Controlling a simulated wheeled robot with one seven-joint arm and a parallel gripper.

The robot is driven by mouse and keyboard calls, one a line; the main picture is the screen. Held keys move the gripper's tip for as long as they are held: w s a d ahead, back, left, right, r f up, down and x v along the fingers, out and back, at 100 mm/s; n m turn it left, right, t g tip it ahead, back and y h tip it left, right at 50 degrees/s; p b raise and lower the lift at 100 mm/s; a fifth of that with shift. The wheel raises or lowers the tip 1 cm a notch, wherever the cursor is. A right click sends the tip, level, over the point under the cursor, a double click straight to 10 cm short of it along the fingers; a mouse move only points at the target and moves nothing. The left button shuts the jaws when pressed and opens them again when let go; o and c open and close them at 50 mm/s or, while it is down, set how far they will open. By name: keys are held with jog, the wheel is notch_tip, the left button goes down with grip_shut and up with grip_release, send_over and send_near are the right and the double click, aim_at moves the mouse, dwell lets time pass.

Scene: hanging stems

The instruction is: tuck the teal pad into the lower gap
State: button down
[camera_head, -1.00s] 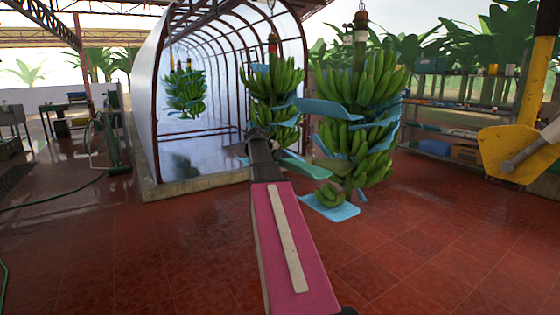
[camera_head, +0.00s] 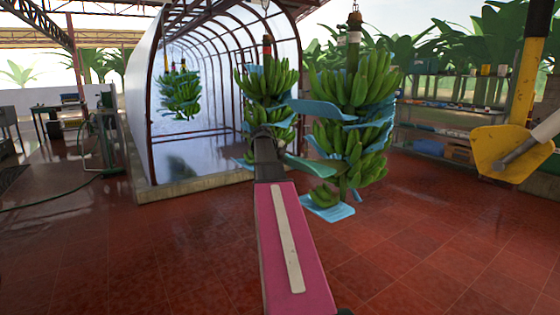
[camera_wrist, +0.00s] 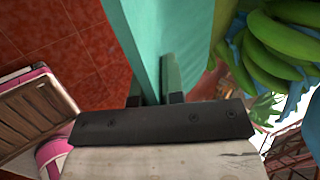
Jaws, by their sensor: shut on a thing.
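The teal pad (camera_head: 308,168) is held flat in my gripper (camera_head: 277,150), pointing right toward the near hanging banana stem. Its far end overlaps the stem's lower part in the head view, between the middle bananas (camera_head: 338,138) and the lowest bananas (camera_head: 325,196). I cannot tell whether it touches them. In the wrist view the teal pad (camera_wrist: 172,35) runs away between the fingers of my gripper (camera_wrist: 157,92), which is shut on it. Green bananas (camera_wrist: 282,45) are close on the pad's right. The lower gap is partly hidden by the pad.
Blue pads sit between bananas above, including a top-left one (camera_head: 320,109), and a blue pad (camera_head: 328,210) lies under the lowest bananas. Another banana stem (camera_head: 266,82) hangs behind my gripper. A yellow machine part (camera_head: 502,152) stands right. The red floor (camera_head: 420,240) is open.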

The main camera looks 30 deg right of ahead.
jog(key=shift+w+d+f, duration=0.1)
jog(key=shift+w+d, duration=0.1)
jog(key=shift+d, duration=2.25)
jog(key=shift+w+d+f, duration=0.1)
jog(key=shift+w+d, duration=0.1)
jog(key=shift+d, duration=2.3)
jog(key=shift+w+d+f, duration=0.1)
jog(key=shift+w+d, duration=0.1)
jog(key=shift+d, duration=2.25)
jog(key=shift+f, duration=0.3)
jog(key=c, duration=1.1)
grip_release()
jog(key=shift+c, duration=0.2)
jog(key=v, duration=1)
jog(key=shift+a+r, duration=0.25)
